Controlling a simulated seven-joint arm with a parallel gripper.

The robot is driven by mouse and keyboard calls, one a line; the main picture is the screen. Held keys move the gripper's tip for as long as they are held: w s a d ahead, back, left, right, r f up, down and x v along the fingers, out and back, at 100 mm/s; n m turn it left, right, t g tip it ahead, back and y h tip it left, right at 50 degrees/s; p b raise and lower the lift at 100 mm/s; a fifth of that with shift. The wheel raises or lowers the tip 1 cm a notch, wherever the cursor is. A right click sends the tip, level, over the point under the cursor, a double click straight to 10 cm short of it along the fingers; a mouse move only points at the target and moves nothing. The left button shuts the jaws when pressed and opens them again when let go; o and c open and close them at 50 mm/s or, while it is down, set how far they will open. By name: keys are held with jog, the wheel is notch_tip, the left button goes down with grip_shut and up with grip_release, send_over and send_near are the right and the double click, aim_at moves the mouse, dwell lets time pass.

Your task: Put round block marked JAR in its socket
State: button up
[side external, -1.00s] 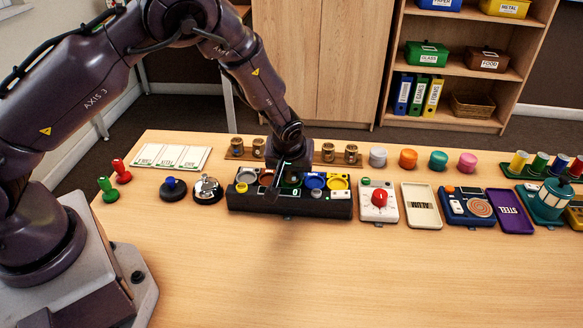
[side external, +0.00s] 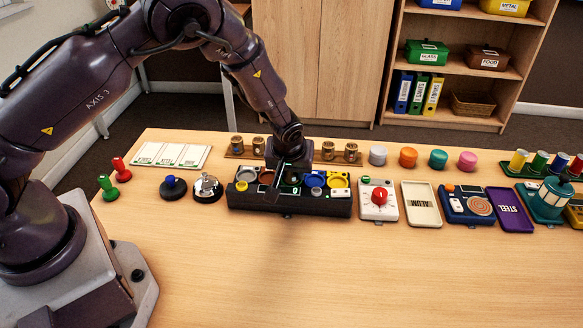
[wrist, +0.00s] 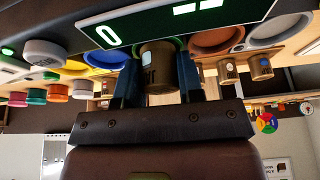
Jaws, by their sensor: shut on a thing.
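A brown-gold round block (wrist: 160,68) with a pale label sits between the two dark blue-grey fingers of my gripper (wrist: 158,84) in the wrist view. The gripper is shut on it. I cannot read its marking. A green socket ring (wrist: 174,43) shows right behind the block's end; I cannot tell whether the block is inside it. In the side view my gripper (side external: 288,178) points down over the black socket box (side external: 317,204), and it hides the block there.
A rack of small brown jars (side external: 236,142) stands behind the box. A red-knobbed unit (side external: 379,199) is close on the right. The front table is clear.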

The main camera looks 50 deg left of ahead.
jog(key=shift+r, duration=0.25)
jog(key=shift+r, duration=0.55)
jog(key=shift+f, duration=0.65)
dwell(1.0)
jog(key=shift+r, duration=0.65)
jog(key=shift+f, duration=0.85)
dwell(0.5)
jog(key=o, duration=0.6)
jog(key=shift+r, duration=0.1)
jog(key=shift+v, duration=5.5)
